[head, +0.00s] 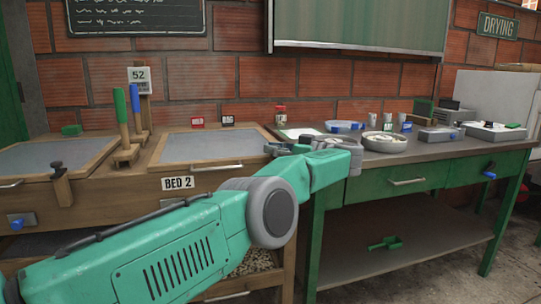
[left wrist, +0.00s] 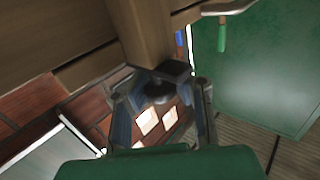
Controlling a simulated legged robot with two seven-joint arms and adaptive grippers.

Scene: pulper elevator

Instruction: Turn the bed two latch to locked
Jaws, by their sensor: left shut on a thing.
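The bed with the BED 2 label (head: 177,183) has a wooden frame and a grey screen (head: 214,145). My left arm reaches across its right side, and my left gripper (head: 279,149) is at the bed's right edge. In the left wrist view the gripper's two fingers (left wrist: 163,112) are closed around the black knob (left wrist: 162,88) of the bed two latch, a wooden bar (left wrist: 145,32). In the head view the latch is mostly hidden by my gripper and wrist, so I cannot tell its exact angle there. My right gripper is not in view.
The left bed has a similar wooden latch with a black knob (head: 61,183). Green- and blue-handled tools (head: 128,128) stand between the beds. A green bench (head: 402,185) to the right holds a round pan (head: 384,145), cups and trays. A brick wall stands behind.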

